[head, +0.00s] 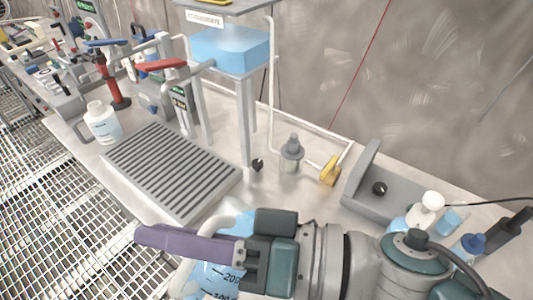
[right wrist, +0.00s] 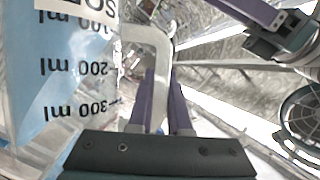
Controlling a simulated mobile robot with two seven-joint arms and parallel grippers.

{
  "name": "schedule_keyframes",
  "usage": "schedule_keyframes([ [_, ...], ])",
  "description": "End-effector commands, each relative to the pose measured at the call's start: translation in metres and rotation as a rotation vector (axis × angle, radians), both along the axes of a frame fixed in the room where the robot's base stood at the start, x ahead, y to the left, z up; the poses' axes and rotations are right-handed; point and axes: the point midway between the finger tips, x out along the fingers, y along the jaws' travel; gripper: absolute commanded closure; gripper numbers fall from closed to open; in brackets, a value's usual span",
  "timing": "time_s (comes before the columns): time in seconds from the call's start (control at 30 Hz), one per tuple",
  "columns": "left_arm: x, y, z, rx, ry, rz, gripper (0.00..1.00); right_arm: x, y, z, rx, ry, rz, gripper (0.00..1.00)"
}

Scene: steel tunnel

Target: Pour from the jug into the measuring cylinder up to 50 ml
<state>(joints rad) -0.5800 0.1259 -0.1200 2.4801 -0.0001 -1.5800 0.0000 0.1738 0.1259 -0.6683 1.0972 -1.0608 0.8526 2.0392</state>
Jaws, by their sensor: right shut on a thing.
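My right gripper (head: 190,240) has purple fingers and is shut on the pale handle of the jug. The handle (right wrist: 152,60) runs between the purple fingers (right wrist: 160,105) in the right wrist view. The jug (head: 215,282) holds blue liquid and has black ml marks; the gripper hides part of it in the head view. The jug (right wrist: 60,75) fills the left of the right wrist view. There, a second purple-fingered gripper (right wrist: 255,25), seemingly my left, shows at the upper right, cut off by the frame; its opening is unclear. I cannot make out a measuring cylinder.
A grey ribbed rack (head: 170,170) lies on the bench, with a white labelled bottle (head: 102,122) at its left. A blue tank (head: 230,50) stands on legs behind. A grey-topped vessel (head: 291,152) and a grey device (head: 380,190) stand right. Open grating lies left.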

Motion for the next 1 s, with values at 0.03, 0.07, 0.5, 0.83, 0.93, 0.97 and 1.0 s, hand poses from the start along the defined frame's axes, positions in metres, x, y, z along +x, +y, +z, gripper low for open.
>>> schedule_keyframes([
  [0.03,0.000,0.000,0.000,0.000,0.000,0.000,0.50,0.000,0.000,0.000,0.001,0.000,0.000,1.00],
  [0.07,0.000,0.000,0.000,0.000,0.000,0.000,0.50,0.000,0.000,0.000,0.001,-0.001,0.000,1.00],
  [0.5,0.000,-0.002,0.018,-0.008,0.000,0.006,0.50,-0.008,0.006,-0.001,-0.081,-0.108,0.001,1.00],
  [0.83,0.000,-0.003,0.022,-0.011,0.001,0.007,0.50,-0.014,0.011,-0.011,-0.149,-0.205,0.000,1.00],
  [0.93,0.000,-0.003,0.023,-0.011,0.001,0.007,0.50,-0.014,0.011,-0.011,-0.149,-0.205,0.000,1.00],
  [0.97,0.000,-0.003,0.024,-0.011,0.001,0.007,0.50,-0.014,0.011,-0.010,-0.152,-0.209,0.000,1.00],
  [1.0,0.000,-0.003,0.027,-0.009,0.000,0.006,0.50,-0.015,0.011,-0.009,-0.161,-0.219,0.000,1.00],
])
